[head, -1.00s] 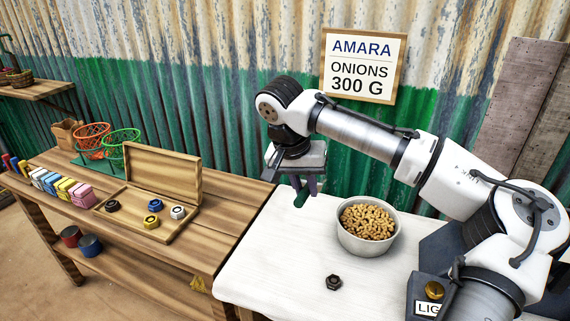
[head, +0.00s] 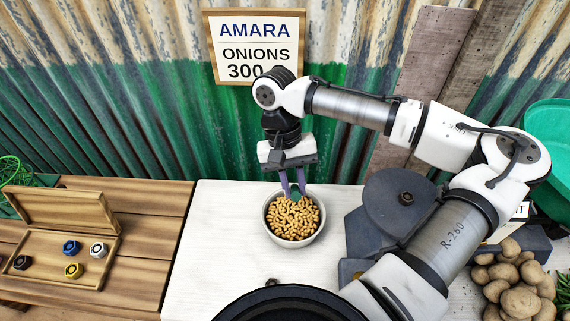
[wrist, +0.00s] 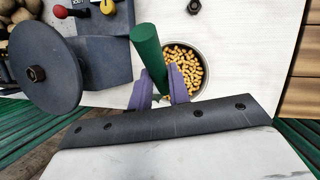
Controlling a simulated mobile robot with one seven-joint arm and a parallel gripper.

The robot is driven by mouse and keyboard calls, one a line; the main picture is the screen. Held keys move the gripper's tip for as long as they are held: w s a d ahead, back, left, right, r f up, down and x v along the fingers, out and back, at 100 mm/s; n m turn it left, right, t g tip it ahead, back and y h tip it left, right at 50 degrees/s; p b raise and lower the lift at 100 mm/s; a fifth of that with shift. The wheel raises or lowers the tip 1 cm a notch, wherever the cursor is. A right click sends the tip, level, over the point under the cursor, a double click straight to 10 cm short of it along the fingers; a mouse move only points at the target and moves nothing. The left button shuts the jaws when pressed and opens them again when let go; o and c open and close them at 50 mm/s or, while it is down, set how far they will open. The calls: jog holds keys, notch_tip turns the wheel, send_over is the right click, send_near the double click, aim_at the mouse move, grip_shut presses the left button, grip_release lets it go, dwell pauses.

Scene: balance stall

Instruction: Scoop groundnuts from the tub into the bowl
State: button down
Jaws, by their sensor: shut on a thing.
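A round pale-grey container (head: 317,236) full of groundnuts (head: 293,216) stands on the white table top. It also shows in the wrist view (wrist: 206,62), partly behind my fingers. I cannot tell whether it is the tub or the bowl; no second one is clear. My gripper (head: 294,190) is over the container's back rim, pointing down. In the wrist view, its purple fingers (wrist: 164,90) are shut on a green handle (wrist: 148,52), probably the scoop's. The handle's far end and any scoop head are hidden or unclear.
A dark grey scale with a round plate (head: 398,205) stands right of the container. Potatoes (head: 515,285) and a green tub (head: 550,150) are farther right. A wooden bench with an open box of coloured nuts (head: 60,250) is at left. White table (head: 215,240) left of the container is clear.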

notch_tip(320, 180, down, 9)
jog(key=b, duration=0.8)
jog(key=shift+f, duration=0.2)
jog(key=shift+s, duration=0.1)
notch_tip(320, 180, up, 9)
jog(key=p, duration=0.8)
jog(key=shift+p, duration=0.4)
jog(key=shift+r+p, duration=0.6)
jog(key=shift+r, duration=0.45)
